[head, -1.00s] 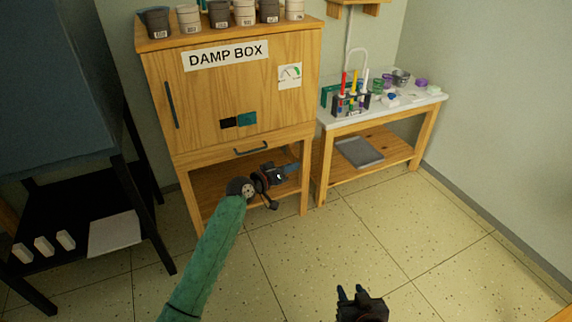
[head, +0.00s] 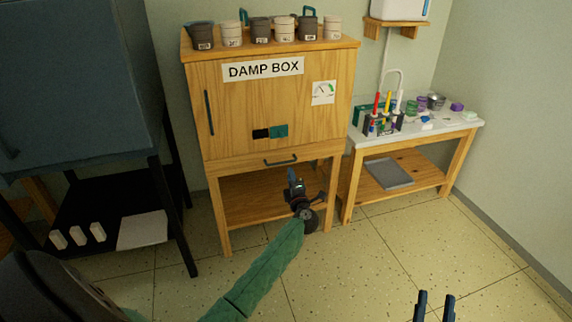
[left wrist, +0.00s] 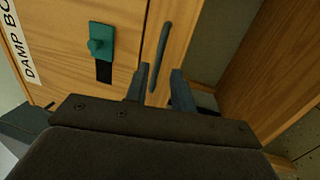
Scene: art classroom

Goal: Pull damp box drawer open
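The damp box (head: 230,105) is a wooden cabinet, and its drawer (head: 240,165) is the low front panel under the door. The drawer looks shut. Its dark bar handle (head: 281,161) is clear of my fingers in the head view. My left gripper (head: 292,175) is just below and in front of the handle. In the left wrist view my left gripper (left wrist: 158,86) is open, with the handle (left wrist: 161,55) lined up between its fingers; I cannot tell whether they surround it. My right gripper (head: 433,300) is open and empty at the bottom edge, far from the box.
A dark rack (head: 100,195) stands left of the box. A white-topped table (head: 440,128) with tools stands right of it. Several pots (head: 261,30) stand on top of the box. The floor (head: 400,240) in front right is clear.

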